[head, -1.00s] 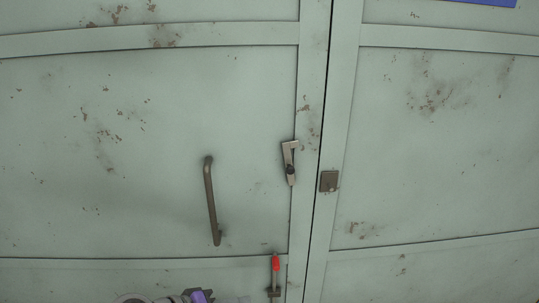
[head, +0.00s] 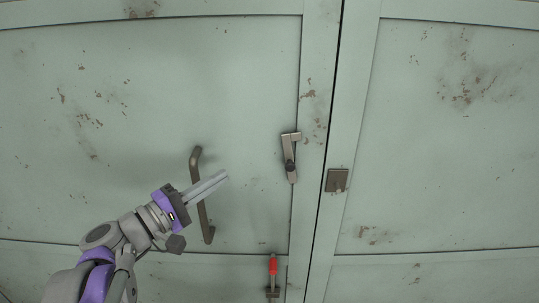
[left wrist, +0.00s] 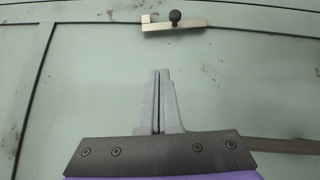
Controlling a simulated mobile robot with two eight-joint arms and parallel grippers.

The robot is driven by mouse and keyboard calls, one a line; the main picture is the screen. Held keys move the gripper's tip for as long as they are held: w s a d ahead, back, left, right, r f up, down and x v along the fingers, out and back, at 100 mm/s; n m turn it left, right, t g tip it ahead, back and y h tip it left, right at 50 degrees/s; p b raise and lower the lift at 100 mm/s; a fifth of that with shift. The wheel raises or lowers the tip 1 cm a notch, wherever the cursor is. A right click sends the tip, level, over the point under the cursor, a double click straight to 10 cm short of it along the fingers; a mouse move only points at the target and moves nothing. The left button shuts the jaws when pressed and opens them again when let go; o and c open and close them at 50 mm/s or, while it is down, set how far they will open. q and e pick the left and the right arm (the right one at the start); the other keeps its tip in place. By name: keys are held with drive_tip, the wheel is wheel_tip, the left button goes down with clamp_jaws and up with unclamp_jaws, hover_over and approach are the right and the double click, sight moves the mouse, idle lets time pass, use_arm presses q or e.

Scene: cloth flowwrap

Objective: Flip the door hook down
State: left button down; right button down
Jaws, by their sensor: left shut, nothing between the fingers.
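The door hook (head: 291,168) is a metal bar with a dark knob, mounted near the right edge of the left door. It stands upright, with a short arm at its top pointing right. In the left wrist view the hook (left wrist: 183,27) lies across the top, ahead of the fingers and apart from them. My left gripper (head: 224,174) is shut and empty, in front of the door handle and left of the hook. It also shows in the left wrist view (left wrist: 160,72). My right gripper is in neither view.
A brown bar handle (head: 203,215) on the left door is partly hidden behind my left gripper. A square brown plate (head: 337,180) sits on the right door across the gap. A red-handled latch (head: 273,267) is low on the left door. The space between gripper and hook is clear.

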use_arm(q)
drive_tip(key=shift+w+d, duration=0.1)
drive_tip(key=x, duration=1)
drive_tip(key=shift+w+d, duration=0.15)
drive_tip(key=shift+d+r+p, duration=0.2)
drive_tip(key=shift+d+p, duration=0.15)
drive_tip(key=shift+d, duration=0.85)
drive_tip(key=shift+d+r, duration=0.1)
drive_tip(key=shift+d, duration=0.5)
drive_tip(key=shift+r, duration=0.1)
drive_tip(key=shift+d+r+m+g+y+p, duration=0.1)
drive_tip(key=shift+d+m+g+y+p, duration=0.2)
drive_tip(key=shift+p, duration=0.25)
